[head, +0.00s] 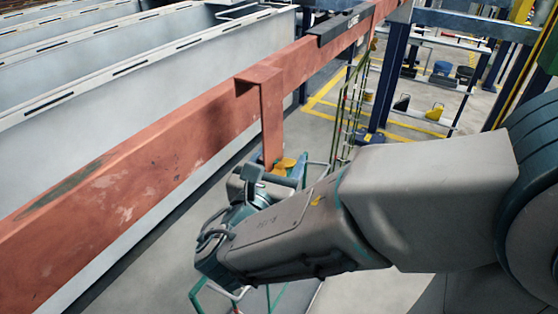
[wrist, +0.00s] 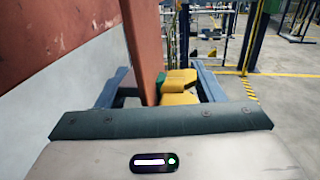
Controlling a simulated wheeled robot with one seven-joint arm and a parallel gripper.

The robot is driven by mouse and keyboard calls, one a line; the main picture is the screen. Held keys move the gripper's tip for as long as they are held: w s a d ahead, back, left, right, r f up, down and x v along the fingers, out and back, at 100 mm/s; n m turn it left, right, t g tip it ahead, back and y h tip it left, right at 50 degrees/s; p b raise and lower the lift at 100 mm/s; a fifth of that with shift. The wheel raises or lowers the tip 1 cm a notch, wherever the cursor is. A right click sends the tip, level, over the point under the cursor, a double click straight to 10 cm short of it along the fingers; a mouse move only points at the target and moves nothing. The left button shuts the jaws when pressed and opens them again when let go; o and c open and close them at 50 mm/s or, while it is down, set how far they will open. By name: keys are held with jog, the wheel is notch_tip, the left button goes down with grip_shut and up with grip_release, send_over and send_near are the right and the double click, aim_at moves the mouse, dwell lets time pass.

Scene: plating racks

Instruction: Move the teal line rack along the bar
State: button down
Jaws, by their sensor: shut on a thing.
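The teal line rack (head: 193,297) hangs from the copper-red bar (head: 120,185) by a copper hook (head: 262,80) bent over the bar's top. Its strap (head: 271,125) runs down to my gripper. Only parts of the rack's thin teal frame show below my arm; the rest is hidden. My gripper (head: 283,168) is shut on a yellow part of the rack at the strap's lower end. In the wrist view, the yellow part (wrist: 178,92) sits between my gripper's blue-grey fingers (wrist: 163,88). The strap (wrist: 140,50) stands beside it, with a bit of green behind.
A dark labelled block (head: 340,27) sits on the bar farther along. Another thin green and yellow frame (head: 350,112) hangs beyond my gripper. Pale tanks (head: 130,85) line the bar's left side. Blue posts (head: 393,70) and shelving stand at the back right.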

jog(key=shift+s+r, duration=0.2)
jog(key=shift+s, duration=0.3)
jog(key=shift+s+r, duration=0.1)
jog(key=shift+r, duration=0.15)
jog(key=shift+a, duration=0.15)
jog(key=w+a, duration=0.4)
jog(key=a, duration=0.2)
jog(key=shift+w+p, duration=0.2)
jog(key=shift+p, duration=0.15)
dwell(1.3)
jog(key=shift+a, duration=0.15)
dwell(0.5)
jog(key=shift+f, duration=0.2)
dwell(0.3)
